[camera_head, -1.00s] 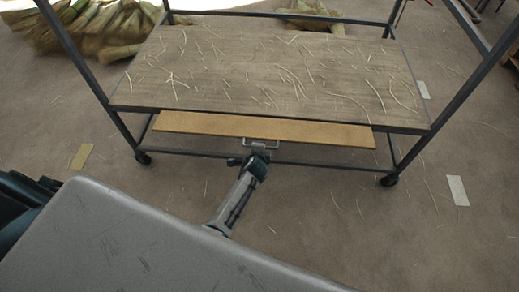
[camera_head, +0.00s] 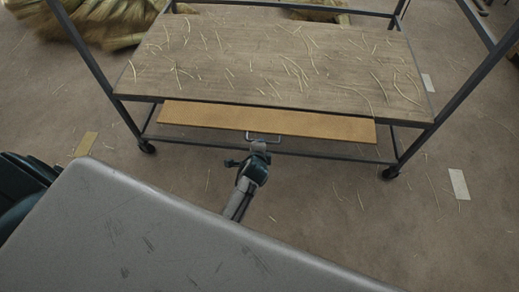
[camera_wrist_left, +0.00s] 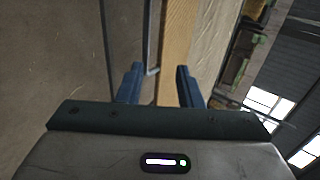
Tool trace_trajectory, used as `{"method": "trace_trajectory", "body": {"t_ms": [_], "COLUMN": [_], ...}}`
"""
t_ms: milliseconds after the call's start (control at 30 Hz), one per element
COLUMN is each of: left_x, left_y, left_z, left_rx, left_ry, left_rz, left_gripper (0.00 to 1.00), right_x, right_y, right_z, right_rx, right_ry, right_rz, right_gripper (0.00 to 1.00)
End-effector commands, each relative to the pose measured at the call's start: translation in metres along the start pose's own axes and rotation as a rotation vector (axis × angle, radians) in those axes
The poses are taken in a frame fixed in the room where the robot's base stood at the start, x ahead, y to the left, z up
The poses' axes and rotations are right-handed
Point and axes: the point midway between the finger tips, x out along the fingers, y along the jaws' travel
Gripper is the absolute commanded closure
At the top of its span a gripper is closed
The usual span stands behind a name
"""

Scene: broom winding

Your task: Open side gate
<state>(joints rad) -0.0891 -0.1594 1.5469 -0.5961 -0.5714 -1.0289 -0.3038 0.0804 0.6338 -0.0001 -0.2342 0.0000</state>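The side gate looks like a long light-wood panel (camera_head: 265,121) on the near side of the metal-framed cart, below its shelf. It has a thin metal handle (camera_head: 264,138) on its lower middle. My left gripper (camera_head: 258,147) is at the handle in the head view; whether it touches is too small to tell. In the left wrist view, the fingers of my left gripper (camera_wrist_left: 159,78) are apart, with the wood panel (camera_wrist_left: 177,40) and a thin grey bar beyond and between them. My right gripper is not in view.
The cart's shelf (camera_head: 270,60) is strewn with straw. The cart stands on wheels (camera_head: 390,173). Straw bundles (camera_head: 100,20) lie behind it at the left. The floor in front has scattered straw, a pale sheet (camera_head: 459,184) and a yellowish one (camera_head: 86,144).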

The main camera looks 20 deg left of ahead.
Motion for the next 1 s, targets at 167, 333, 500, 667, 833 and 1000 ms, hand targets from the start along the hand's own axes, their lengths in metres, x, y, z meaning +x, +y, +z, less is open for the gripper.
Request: {"method": "trace_trajectory", "body": {"t_ms": [167,333,500,667,833,1000], "left_x": [-0.020,-0.024,-0.024,-0.021,-0.007,0.009], "left_y": [0.000,0.000,0.000,0.004,0.023,0.045], "left_z": [-0.001,0.000,0.000,0.002,0.014,0.030], "left_rx": [-0.001,0.000,0.000,0.026,0.187,0.442], "left_ry": [0.001,0.001,0.001,-0.002,-0.016,-0.042], "left_rz": [0.000,0.000,0.000,-0.008,-0.051,-0.115], "left_gripper": [0.67,0.67,0.67,0.97,1.00,1.00], "right_x": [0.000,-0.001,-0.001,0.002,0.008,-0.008], "right_y": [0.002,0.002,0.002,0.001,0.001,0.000], "right_z": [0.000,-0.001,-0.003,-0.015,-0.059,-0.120], "right_rx": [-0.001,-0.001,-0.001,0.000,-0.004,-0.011], "right_ry": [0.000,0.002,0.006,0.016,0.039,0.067], "right_rz": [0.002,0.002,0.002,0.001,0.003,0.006], "right_gripper": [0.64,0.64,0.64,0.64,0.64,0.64]}}
